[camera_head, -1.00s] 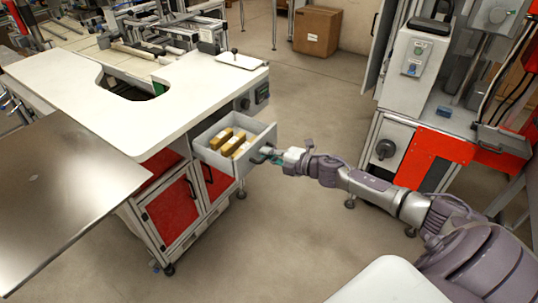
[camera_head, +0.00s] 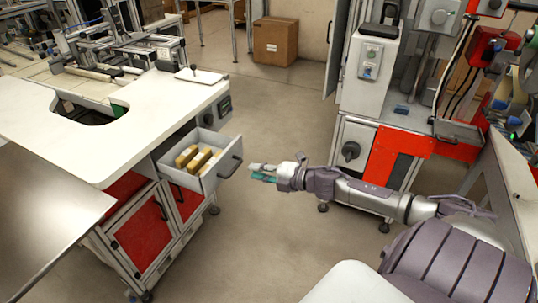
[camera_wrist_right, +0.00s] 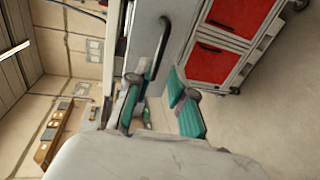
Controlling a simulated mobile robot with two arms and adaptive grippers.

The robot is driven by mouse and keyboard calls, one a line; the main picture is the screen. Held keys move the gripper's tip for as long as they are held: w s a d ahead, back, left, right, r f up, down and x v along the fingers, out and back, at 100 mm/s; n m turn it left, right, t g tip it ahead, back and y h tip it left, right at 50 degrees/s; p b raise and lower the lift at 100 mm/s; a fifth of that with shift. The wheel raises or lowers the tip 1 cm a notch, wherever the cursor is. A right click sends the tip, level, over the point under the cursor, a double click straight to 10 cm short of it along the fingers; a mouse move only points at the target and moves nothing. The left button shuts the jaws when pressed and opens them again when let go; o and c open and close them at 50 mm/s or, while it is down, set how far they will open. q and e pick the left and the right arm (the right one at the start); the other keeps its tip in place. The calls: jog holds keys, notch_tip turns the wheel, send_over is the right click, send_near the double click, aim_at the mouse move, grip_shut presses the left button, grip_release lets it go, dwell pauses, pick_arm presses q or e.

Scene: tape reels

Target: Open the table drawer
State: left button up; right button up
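The table drawer (camera_head: 222,180) is pulled out from under the white-topped table (camera_head: 60,125). Tan and white boxes (camera_head: 196,160) lie inside it. Its dark bar handle (camera_head: 230,166) is on the front panel and also shows in the right wrist view (camera_wrist_right: 160,50). My right gripper (camera_head: 262,173) is just right of the handle, apart from it. In the right wrist view its teal fingers (camera_wrist_right: 158,105) are spread with nothing between them, and the handle is beyond them. My left gripper is not in view.
Red cabinet doors (camera_head: 140,238) are below the table, and a metal sheet surface (camera_head: 40,225) is at the left. A grey and red machine (camera_head: 400,150) stands behind my right arm. A cardboard box (camera_head: 275,40) is at the back. The floor between is clear.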

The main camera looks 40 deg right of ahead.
jog(key=v, duration=0.4)
dwell(0.6)
jog(key=s+d+f+m+g+h, duration=0.15)
jog(key=s+f+m, duration=0.25)
jog(key=f, duration=0.6)
jog(key=s+d+f+m+g+h, duration=0.1)
jog(key=s+d+f+m+h, duration=0.3)
jog(key=f, duration=0.6)
jog(key=s+f+m+g+h, duration=0.2)
jog(key=s+f+m, duration=0.3)
jog(key=f, duration=0.5)
jog(key=s+a+f+m+g, duration=0.4)
jog(key=s+a+f, duration=0.4)
jog(key=s+f, duration=0.45)
jog(key=s+a+f+m+g+y, duration=0.1)
jog(key=s+a+f, duration=0.3)
jog(key=s+a, duration=0.4)
jog(key=s+a+f+m+g, duration=0.2)
jog(key=s+a+f+g, duration=0.2)
jog(key=s+a, duration=0.4)
jog(key=shift+s+a+f+y, duration=0.25)
jog(key=shift+s+f+y, duration=0.15)
jog(key=shift+f, duration=0.15)
